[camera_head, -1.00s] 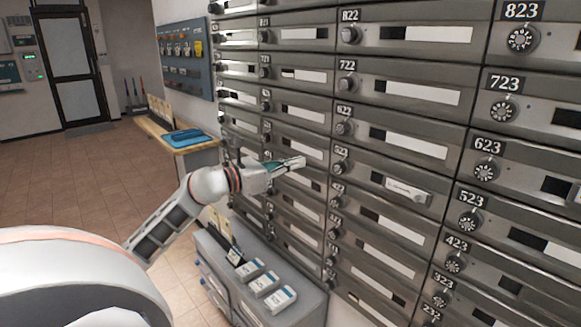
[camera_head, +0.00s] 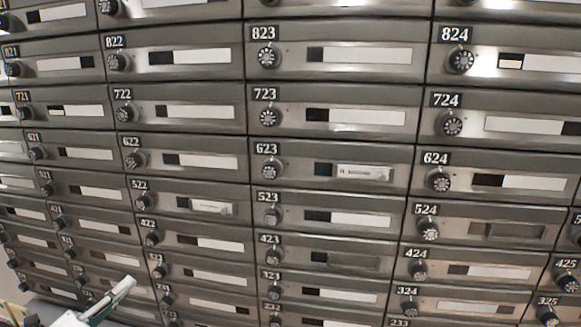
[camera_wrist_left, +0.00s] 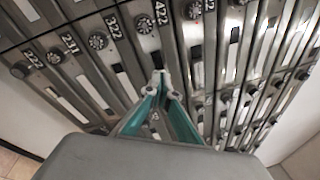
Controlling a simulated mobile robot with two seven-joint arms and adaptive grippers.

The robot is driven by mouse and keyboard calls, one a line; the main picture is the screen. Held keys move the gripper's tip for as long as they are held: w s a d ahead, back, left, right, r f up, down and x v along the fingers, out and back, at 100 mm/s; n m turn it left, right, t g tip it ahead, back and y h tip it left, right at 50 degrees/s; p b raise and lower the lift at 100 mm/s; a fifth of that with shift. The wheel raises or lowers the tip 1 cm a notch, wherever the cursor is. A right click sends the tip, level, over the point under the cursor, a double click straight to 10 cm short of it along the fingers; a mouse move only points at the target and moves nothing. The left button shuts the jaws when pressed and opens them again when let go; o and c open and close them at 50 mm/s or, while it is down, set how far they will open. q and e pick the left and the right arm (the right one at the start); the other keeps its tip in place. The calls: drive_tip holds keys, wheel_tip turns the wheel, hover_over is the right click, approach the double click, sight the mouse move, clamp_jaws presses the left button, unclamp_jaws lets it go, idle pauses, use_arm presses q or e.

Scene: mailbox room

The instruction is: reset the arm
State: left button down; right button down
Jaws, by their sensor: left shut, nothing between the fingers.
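My left gripper (camera_head: 122,286) shows at the lower left edge of the head view, with only the fingers and a bit of the white hand in sight. Its fingers are together, with nothing between them. In the left wrist view the teal-sided fingers (camera_wrist_left: 159,80) meet at their tips in front of the mailbox wall (camera_wrist_left: 105,60). I cannot tell the exact gap to the wall. The rest of the left arm is outside the head view. My right gripper is in neither view.
The mailbox wall (camera_head: 340,95) fills the head view, with numbered doors, round dials and slots. Pale labelled pieces sit in the slots of door 623 (camera_head: 364,172) and door 522 (camera_head: 212,206). A pale wall and tiled floor (camera_wrist_left: 12,163) show in the left wrist view.

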use_arm(q)
drive_tip(key=s+d+f+n+g+y, duration=0.1)
drive_tip(key=s+d+f+n+y, duration=0.1)
drive_tip(key=s+d+f+n, duration=0.45)
drive_tip(key=s+d+f+n+g+y, duration=0.25)
drive_tip(key=f+n, duration=0.55)
drive_tip(key=f, duration=0.5)
drive_tip(key=s+d+f+n+g+h, duration=0.2)
drive_tip(key=s+d+f+n+g, duration=0.2)
drive_tip(key=s+d+f+n, duration=0.4)
drive_tip(key=s+d+f, duration=0.4)
drive_tip(key=d, duration=0.1)
drive_tip(key=shift+s+f, duration=0.15)
drive_tip(key=shift+a, duration=0.1)
